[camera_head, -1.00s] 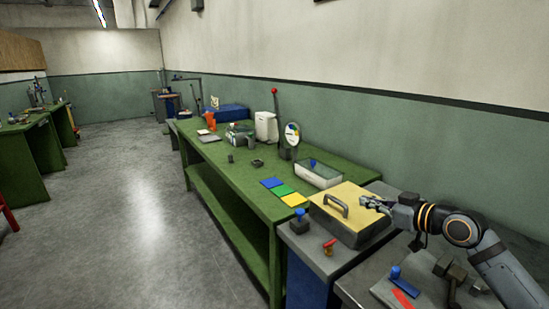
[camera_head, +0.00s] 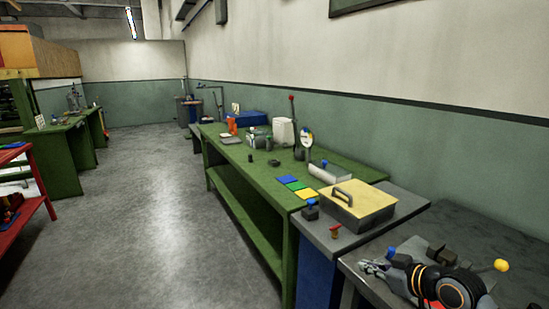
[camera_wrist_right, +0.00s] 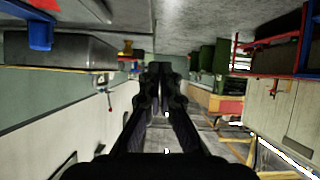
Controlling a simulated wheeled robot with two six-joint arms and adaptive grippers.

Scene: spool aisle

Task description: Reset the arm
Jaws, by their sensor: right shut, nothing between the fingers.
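My right gripper (camera_head: 372,267) is at the lower right of the head view, above the grey bench's near-left edge. It is shut and empty. In the right wrist view its dark fingers (camera_wrist_right: 160,75) are together in the middle, with the room appearing upside down behind them. My right arm is folded close to the camera at the lower right. The box with a yellow lid and a handle (camera_head: 362,197) stands beyond the gripper, apart from it. My left gripper does not show.
A long green bench (camera_head: 262,182) runs along the wall with blue, green and yellow plates, a dial gauge (camera_head: 306,138) and a white container (camera_head: 284,132). A blue-knobbed part (camera_head: 311,209) and a red-knobbed part (camera_head: 335,231) sit near the box. The floor (camera_head: 150,220) at left is clear.

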